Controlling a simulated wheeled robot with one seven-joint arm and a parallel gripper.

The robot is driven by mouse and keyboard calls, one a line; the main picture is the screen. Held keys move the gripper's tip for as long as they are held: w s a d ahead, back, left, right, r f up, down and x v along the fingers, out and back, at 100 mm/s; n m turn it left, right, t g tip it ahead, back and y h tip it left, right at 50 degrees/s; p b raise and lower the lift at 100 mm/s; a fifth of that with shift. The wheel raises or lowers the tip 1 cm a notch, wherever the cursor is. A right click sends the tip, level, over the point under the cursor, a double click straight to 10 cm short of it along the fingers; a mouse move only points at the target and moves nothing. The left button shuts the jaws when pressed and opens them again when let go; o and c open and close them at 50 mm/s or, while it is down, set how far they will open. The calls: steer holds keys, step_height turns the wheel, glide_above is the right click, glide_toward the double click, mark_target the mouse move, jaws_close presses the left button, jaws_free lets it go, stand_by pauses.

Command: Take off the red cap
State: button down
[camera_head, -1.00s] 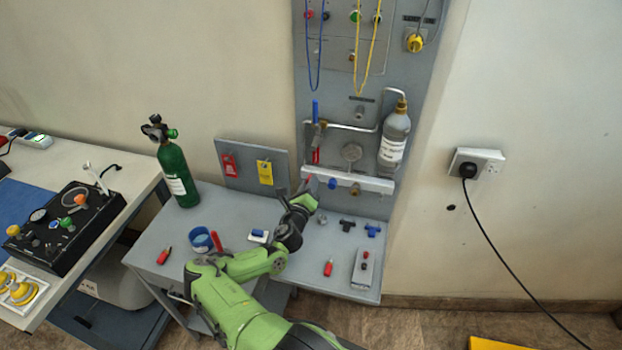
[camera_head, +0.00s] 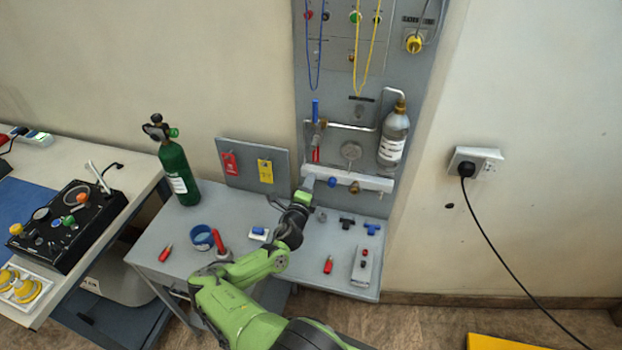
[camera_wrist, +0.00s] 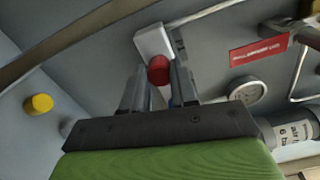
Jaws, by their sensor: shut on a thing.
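The red cap (camera_wrist: 159,70) sits at the end of the white manifold bar (camera_wrist: 153,42) in the wrist view. The two fingers of my gripper (camera_wrist: 158,86) lie on either side of the cap and are shut on it. In the head view my gripper (camera_head: 305,188) is at the left end of the manifold bar (camera_head: 365,182), and it hides the cap there. The cap is still against the bar's end; I cannot tell whether it has come loose.
A blue knob (camera_head: 332,182) and a brass fitting (camera_head: 354,187) are on the bar, right of my gripper. A grey bottle (camera_head: 393,138) hangs above. A green cylinder (camera_head: 178,175) stands left on the bench (camera_head: 225,190). Small red tools and fittings lie below my arm.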

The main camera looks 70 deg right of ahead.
steer(key=n, duration=0.3)
steer(key=shift+b, duration=0.3)
steer(key=shift+f, duration=0.1)
steer(key=shift+n, duration=0.8)
steer(key=c, duration=0.9)
jaws_free()
steer(key=shift+a, duration=0.1)
steer(key=a+m, duration=0.2)
steer(key=m, duration=0.1)
steer(key=shift+s+a+m, duration=0.1)
steer(key=shift+s+m, duration=0.1)
steer(key=shift+m, duration=0.1)
